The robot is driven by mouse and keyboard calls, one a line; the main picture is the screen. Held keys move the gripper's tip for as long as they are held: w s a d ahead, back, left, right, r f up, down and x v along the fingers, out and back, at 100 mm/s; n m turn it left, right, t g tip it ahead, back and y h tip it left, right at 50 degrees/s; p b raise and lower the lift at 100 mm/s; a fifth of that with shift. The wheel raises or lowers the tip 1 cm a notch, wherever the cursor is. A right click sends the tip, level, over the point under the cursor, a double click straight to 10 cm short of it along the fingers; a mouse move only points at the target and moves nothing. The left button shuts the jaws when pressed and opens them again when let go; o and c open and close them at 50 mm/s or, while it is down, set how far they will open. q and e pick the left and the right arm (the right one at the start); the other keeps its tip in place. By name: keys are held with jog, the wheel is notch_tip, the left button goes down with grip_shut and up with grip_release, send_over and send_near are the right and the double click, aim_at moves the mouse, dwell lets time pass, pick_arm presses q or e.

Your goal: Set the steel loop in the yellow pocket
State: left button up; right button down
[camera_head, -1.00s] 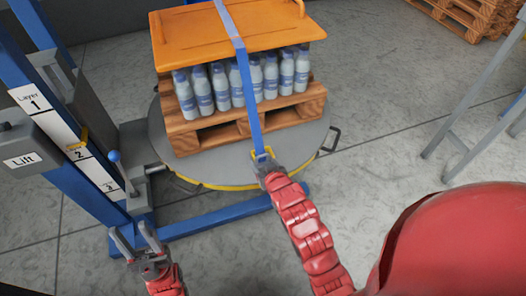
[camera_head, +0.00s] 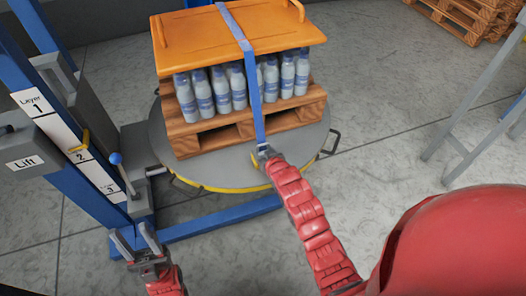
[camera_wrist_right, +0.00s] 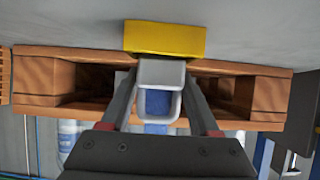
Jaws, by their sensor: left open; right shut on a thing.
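My right gripper (camera_head: 264,153) is shut on the steel loop (camera_wrist_right: 160,71) at the front edge of the round turntable. The blue strap (camera_head: 256,105) runs from the loop up over the orange top board. In the right wrist view the yellow pocket (camera_wrist_right: 165,38) is right beyond the loop, whose far edge meets or overlaps the pocket's near edge. I cannot tell whether the loop is inside it. In the head view my gripper largely hides loop and pocket. My left gripper (camera_head: 137,242) is open and empty at lower left.
The wooden pallet (camera_head: 202,143) with bottles (camera_head: 238,90) under the orange board (camera_head: 275,25) stands on the grey turntable (camera_head: 228,169). The blue lift column (camera_head: 90,185) with layer labels stands at left. Floor at right is clear up to a grey frame (camera_head: 470,110).

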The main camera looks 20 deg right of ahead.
jog(key=shift+f, duration=0.1)
jog(key=shift+f, duration=0.4)
jog(key=shift+f+b, duration=0.15)
jog(key=shift+b, duration=0.15)
jog(key=shift+s, duration=0.1)
